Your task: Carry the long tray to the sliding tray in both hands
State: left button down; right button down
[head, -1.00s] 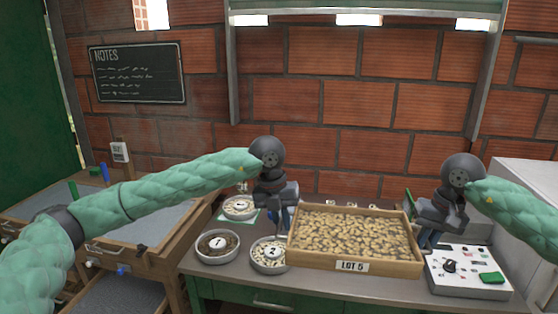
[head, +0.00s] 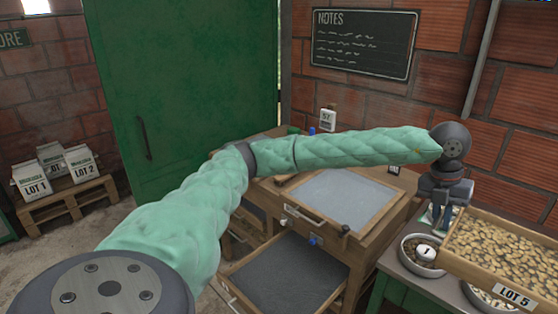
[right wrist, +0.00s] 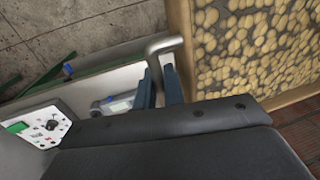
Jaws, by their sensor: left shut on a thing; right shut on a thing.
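The long tray (head: 462,268) is a shallow wooden box full of pale beans, labelled LOT 5, at the right edge of the head view, partly cut off. My left gripper (head: 441,214) is shut on its left end; the fingertips are hard to make out. In the right wrist view my right gripper (right wrist: 160,86) is shut at the long tray's wooden end (right wrist: 185,45), by a grey metal handle. The right gripper is outside the head view. A dark pulled-out tray (head: 290,275), seemingly the sliding tray, sticks out low from a wooden bench in the head view.
The wooden bench (head: 375,225) has a grey screen top (head: 345,202) and small knobs. A round bowl (head: 415,262) with a white marker stands beside the long tray. A white control panel (right wrist: 42,130) shows in the right wrist view. Bags on a pallet (head: 70,200) stand far left.

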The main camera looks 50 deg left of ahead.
aim_at(277, 288)
jog(key=k+j, duration=0.1)
jog(key=j, duration=1.25)
jog(key=k+j, duration=0.1)
jog(key=j, duration=0.35)
jog(key=k+j, duration=0.1)
jog(key=j, duration=0.3)
jog(key=k+j, duration=0.1)
jog(key=j, duration=0.35)
jog(key=k+j, duration=0.1)
jog(key=j, duration=0.35)
